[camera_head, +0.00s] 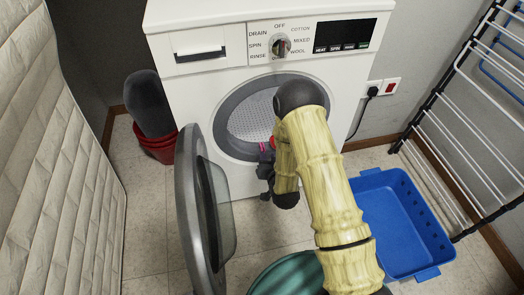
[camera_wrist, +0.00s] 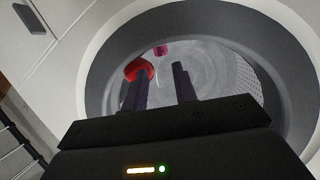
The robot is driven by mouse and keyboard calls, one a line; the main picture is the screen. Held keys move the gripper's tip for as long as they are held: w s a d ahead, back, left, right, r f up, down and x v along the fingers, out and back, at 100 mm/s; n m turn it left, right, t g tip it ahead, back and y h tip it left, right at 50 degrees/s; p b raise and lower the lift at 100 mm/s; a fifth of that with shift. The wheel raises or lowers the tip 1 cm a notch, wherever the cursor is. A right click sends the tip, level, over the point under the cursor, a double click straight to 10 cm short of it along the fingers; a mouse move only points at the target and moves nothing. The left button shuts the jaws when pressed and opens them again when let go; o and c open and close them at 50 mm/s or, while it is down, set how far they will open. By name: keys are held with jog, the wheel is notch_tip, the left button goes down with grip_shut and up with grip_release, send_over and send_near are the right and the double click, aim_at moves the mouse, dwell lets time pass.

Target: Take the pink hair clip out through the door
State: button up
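The washing machine's round opening (camera_head: 228,135) faces me, with its door (camera_head: 187,205) swung open to the left. In the wrist view the drum (camera_wrist: 215,75) shows inside the rim. A small pink thing, likely the hair clip (camera_wrist: 161,50), lies inside, beyond my fingertips; it also shows as a pink spot in the head view (camera_head: 263,147). A red thing (camera_wrist: 138,69) sits by the left finger's tip, partly hidden by it. My gripper (camera_wrist: 160,78) is at the opening, pointing in. Its fingers are apart, with nothing seen between them.
A blue basin (camera_head: 425,230) stands on the floor at right, below a drying rack (camera_head: 465,120). A red bucket (camera_head: 160,148) with a dark grey object stands left of the machine. A teal container (camera_head: 282,275) is at the bottom. A quilted pale panel (camera_head: 60,170) fills the left.

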aim_at(263, 147)
jog(key=shift+x, duration=0.75)
jog(key=b+x, duration=0.3)
jog(key=x, duration=0.2)
jog(key=shift+w+a+r+b, duration=0.1)
jog(key=shift+a+b, duration=0.05)
jog(key=shift+b, duration=0.25)
jog(key=shift+r, duration=0.1)
grip_shut()
